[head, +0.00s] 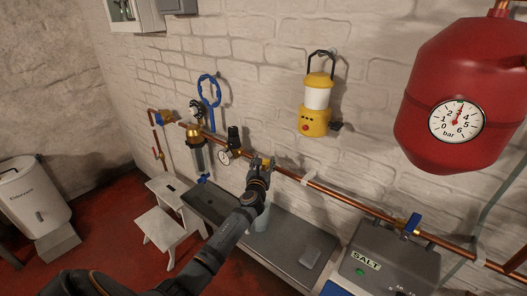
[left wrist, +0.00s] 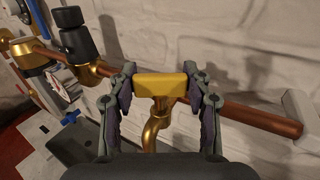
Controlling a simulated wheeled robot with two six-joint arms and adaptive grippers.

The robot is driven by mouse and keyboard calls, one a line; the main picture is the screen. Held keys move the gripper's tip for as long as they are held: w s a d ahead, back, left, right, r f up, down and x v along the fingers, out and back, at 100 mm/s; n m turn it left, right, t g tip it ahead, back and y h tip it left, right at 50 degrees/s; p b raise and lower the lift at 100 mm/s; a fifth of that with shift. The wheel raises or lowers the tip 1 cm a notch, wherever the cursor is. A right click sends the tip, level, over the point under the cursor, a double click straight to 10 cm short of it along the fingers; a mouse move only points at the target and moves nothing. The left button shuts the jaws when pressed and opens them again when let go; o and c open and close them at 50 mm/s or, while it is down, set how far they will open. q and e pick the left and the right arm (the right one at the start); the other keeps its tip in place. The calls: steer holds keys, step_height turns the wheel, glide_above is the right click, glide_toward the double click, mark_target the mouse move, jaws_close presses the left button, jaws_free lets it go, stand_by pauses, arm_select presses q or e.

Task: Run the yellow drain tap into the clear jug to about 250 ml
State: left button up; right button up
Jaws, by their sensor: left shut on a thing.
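The yellow drain tap handle (left wrist: 161,86) sits on a brass body with a curved spout (left wrist: 154,132), fixed to the copper pipe. The handle lies crosswise between my left fingertips. My left gripper (head: 262,164) is shut on it; the gripper also shows in the left wrist view (left wrist: 161,90). In the head view the handle is mostly hidden by the fingers. The clear jug (head: 262,220) stands on the grey bench below the tap, partly hidden by my left forearm. I cannot make out its water level or any stream. My right gripper is not in view.
The copper pipe (head: 340,200) runs along the white brick wall. A filter housing (head: 198,158) and small gauge (head: 225,157) are left of the tap. A yellow lantern (head: 316,105) hangs above. A box marked SALT (head: 385,265) stands right. A grey slab (head: 310,257) lies on the bench.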

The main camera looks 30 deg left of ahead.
arm_select(q)
steer(key=m+t+h+p, duration=0.1)
steer(key=m+h, duration=0.2)
steer(key=h, duration=0.2)
steer(key=shift+m+t+h+b, duration=0.35)
steer(key=shift+m+h, duration=0.95)
steer(key=shift+h, duration=0.5)
steer(key=o, duration=1.2)
steer(key=shift+r, duration=5)
